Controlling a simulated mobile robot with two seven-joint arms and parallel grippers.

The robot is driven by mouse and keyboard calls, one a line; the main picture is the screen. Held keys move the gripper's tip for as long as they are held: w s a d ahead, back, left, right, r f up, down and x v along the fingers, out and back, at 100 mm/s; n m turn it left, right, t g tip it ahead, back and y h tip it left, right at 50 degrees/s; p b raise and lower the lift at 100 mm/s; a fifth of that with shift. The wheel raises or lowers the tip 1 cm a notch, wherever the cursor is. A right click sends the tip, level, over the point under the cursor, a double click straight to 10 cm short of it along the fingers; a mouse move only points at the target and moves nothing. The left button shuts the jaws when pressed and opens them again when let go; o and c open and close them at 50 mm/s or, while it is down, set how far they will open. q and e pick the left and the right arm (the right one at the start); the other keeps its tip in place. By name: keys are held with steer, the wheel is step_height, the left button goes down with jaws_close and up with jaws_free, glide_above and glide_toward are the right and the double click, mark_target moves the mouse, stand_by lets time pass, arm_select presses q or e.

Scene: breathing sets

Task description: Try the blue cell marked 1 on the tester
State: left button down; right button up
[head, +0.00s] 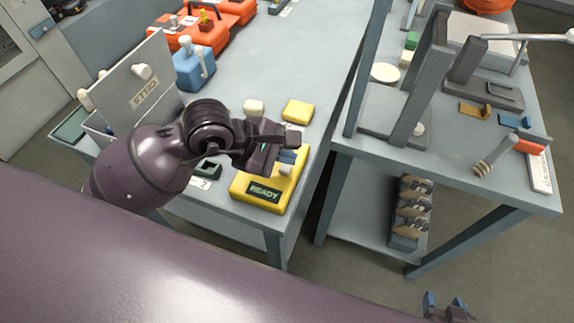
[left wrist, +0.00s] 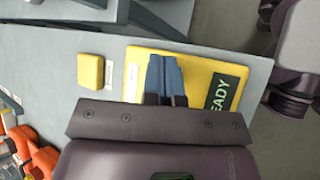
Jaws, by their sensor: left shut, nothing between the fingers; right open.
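The yellow tester (head: 240,188) lies on the near end of the left table, its dark screen (head: 264,193) reading READY. It also shows in the left wrist view (left wrist: 202,93). My left gripper (head: 289,156) is shut and empty, its blue fingertips together over the tester; they also show in the left wrist view (left wrist: 165,72). I cannot make out a blue cell marked 1; the gripper and arm hide part of the tester and table. My right gripper (head: 447,306) is open at the bottom right, away from the tables.
A grey box with a raised lid marked CELLS (head: 145,92) stands left. A dark holder (head: 208,170) sits by a label 2 (head: 200,184). A yellow block (head: 298,110) and cream block (head: 254,106) lie behind the tester. A gap separates the right table (head: 460,150).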

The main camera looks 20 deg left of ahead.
arm_select(q)
steer(key=shift+f, duration=0.15)
arm_select(e)
steer(key=shift+w+r, duration=0.25)
steer(key=shift+r, duration=0.05)
steer(key=shift+a+f, duration=0.1)
steer(key=shift+f, duration=0.05)
stand_by(0.7)
arm_select(q)
steer(key=shift+f, duration=0.2)
arm_select(e)
steer(key=shift+s+f, duration=0.1)
steer(key=shift+f, duration=0.05)
stand_by(0.5)
arm_select(q)
steer(key=shift+f, duration=0.3)
arm_select(e)
steer(key=shift+f, duration=0.2)
